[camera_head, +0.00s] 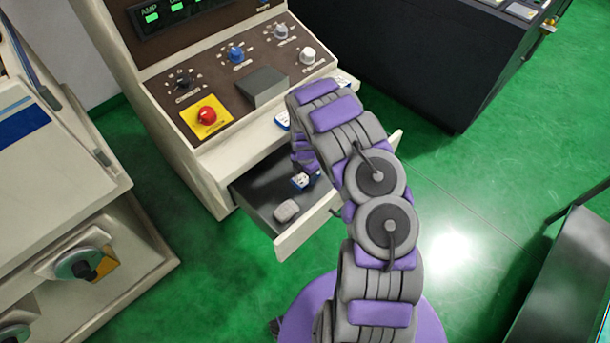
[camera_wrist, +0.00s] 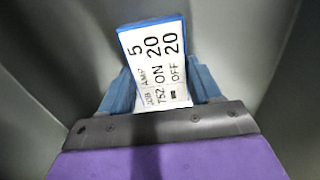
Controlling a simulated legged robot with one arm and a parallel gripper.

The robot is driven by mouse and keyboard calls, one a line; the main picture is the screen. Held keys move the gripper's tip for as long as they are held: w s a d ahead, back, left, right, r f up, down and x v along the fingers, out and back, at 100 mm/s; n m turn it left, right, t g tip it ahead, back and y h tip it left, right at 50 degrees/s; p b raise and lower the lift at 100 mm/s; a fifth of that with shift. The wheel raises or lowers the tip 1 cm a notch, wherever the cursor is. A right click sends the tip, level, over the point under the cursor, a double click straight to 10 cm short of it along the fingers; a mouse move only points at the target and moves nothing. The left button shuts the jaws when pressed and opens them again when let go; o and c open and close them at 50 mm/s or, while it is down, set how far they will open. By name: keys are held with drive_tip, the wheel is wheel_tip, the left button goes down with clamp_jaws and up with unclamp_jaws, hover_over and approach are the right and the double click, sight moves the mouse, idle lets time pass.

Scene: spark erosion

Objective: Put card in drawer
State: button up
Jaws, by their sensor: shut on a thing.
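The card (camera_wrist: 155,62) is white with a blue edge and black print reading 5, 20, 20, ON and OFF. In the wrist view my gripper (camera_wrist: 160,90) is shut on it, a blue finger on each side. In the head view my gripper (camera_head: 305,163) reaches down into the open drawer (camera_head: 308,228) of the beige machine. The card shows there as a small white and blue piece (camera_head: 301,181) at the fingertips, inside the drawer opening. I cannot tell if it touches the drawer floor. My arm hides the drawer's right part.
A small grey block (camera_head: 287,211) lies in the drawer near its front. Another white and blue card (camera_head: 283,120) lies on the ledge above. The control panel has knobs and a red button (camera_head: 207,116).

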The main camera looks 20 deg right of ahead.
drive_tip(key=o, duration=1.1)
drive_tip(key=shift+a, duration=0.3)
drive_tip(key=shift+d, duration=0.15)
